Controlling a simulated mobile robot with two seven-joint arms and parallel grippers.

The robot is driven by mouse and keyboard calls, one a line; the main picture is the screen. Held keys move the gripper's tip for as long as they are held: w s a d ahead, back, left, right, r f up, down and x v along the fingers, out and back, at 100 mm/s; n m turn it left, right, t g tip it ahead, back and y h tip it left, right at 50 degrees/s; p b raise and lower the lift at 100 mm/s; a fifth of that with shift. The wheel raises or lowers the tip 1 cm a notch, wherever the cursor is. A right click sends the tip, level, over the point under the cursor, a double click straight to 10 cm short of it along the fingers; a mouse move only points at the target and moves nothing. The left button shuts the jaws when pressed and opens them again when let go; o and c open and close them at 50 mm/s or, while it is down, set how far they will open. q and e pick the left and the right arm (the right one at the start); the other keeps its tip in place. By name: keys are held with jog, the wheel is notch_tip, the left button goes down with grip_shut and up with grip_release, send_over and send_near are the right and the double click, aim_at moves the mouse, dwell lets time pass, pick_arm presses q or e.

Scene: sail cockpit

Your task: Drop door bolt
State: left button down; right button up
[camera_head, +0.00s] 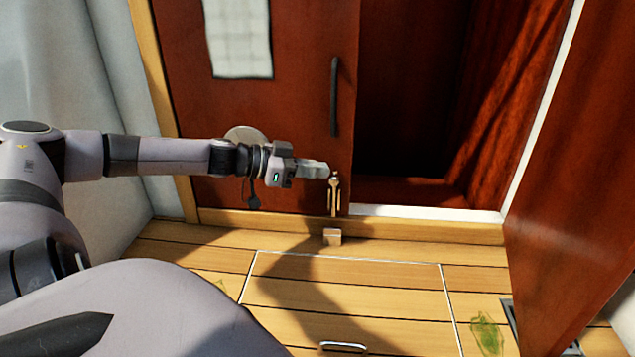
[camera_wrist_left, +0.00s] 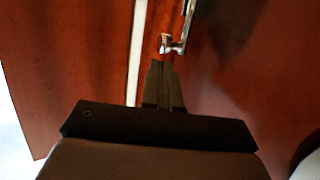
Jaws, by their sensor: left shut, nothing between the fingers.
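The door bolt (camera_head: 334,196) is a slim metal fitting, upright at the lower right edge of the left red-brown door (camera_head: 290,115). In the left wrist view the bolt (camera_wrist_left: 181,42) is a shiny bar with a knob standing out to one side. My left gripper (camera_head: 325,170) reaches in from the left with its fingers shut and empty. Its tips are at the upper end of the bolt. In the left wrist view the fingertips (camera_wrist_left: 160,65) are just short of the knob; I cannot tell whether they touch. My right gripper is not in view.
A small wooden block (camera_head: 332,236) sits on the plank floor below the bolt. A dark handle (camera_head: 334,97) is on the door above. The doorway to the right is open and dark inside. Another red-brown panel (camera_head: 570,170) stands at the right. A floor hatch (camera_head: 400,300) has a metal handle.

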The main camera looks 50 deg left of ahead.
aim_at(334, 198)
pick_arm(q)
jog(key=shift+w+d+f, duration=0.1)
jog(key=shift+w+f, duration=0.1)
jog(key=shift+f, duration=0.2)
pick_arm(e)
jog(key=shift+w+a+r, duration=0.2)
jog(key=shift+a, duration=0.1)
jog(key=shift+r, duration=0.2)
pick_arm(q)
jog(key=shift+b, duration=0.3)
jog(key=shift+f, duration=0.45)
notch_tip(334, 198, down, 4)
jog(key=shift+r+b, duration=0.1)
jog(key=shift+b, duration=0.5)
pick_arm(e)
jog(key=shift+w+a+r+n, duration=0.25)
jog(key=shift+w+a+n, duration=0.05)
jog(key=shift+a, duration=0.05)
pick_arm(q)
jog(key=shift+r, duration=0.1)
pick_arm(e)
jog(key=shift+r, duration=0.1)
